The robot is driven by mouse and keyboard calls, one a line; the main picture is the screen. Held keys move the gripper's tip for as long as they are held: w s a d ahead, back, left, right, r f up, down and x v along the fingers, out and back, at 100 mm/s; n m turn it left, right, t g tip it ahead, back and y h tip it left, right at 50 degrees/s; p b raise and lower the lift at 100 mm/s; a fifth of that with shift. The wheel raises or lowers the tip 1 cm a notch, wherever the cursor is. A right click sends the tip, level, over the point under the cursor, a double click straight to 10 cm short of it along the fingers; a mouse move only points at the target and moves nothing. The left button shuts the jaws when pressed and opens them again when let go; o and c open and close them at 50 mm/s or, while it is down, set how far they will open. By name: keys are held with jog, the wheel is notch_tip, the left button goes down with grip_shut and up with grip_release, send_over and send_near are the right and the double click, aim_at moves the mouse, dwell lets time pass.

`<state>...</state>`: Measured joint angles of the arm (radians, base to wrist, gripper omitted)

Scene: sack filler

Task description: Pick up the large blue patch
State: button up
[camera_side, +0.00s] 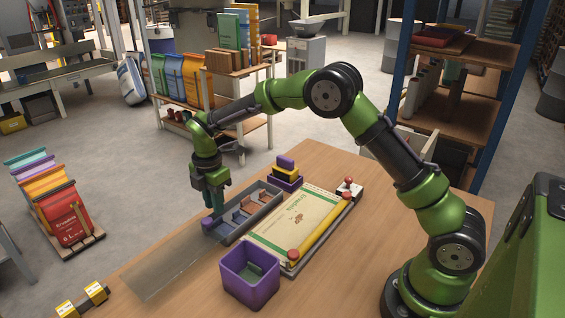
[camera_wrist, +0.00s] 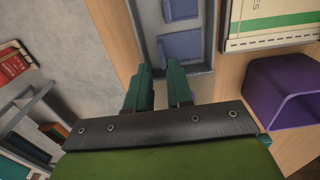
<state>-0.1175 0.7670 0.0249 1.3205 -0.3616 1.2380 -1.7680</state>
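A long grey tray (camera_side: 262,212) with several compartments lies on the table, holding small blue and brown patches. In the wrist view, two blue patches lie in the tray, one farther up (camera_wrist: 181,9) and one nearer the fingers (camera_wrist: 182,45); I cannot tell for sure which is the large one. My gripper (camera_side: 213,207) points down over the left end of the tray. In the wrist view its two teal fingertips (camera_wrist: 160,82) stand apart with nothing seen between them. The fingers hide part of the tray's near end.
A purple bin (camera_side: 249,283) stands in front of the tray. A printed sack (camera_side: 296,224) lies flat on the table to the right of the tray, with a yellow bar along it. Stacked purple and yellow bins (camera_side: 284,179) stand behind. A clear sheet (camera_side: 170,268) covers the table's left side.

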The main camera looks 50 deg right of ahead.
aim_at(216, 216)
notch_tip(216, 216, down, 5)
jog(key=shift+s+a+r, duration=0.1)
jog(key=shift+a, duration=0.05)
grip_shut()
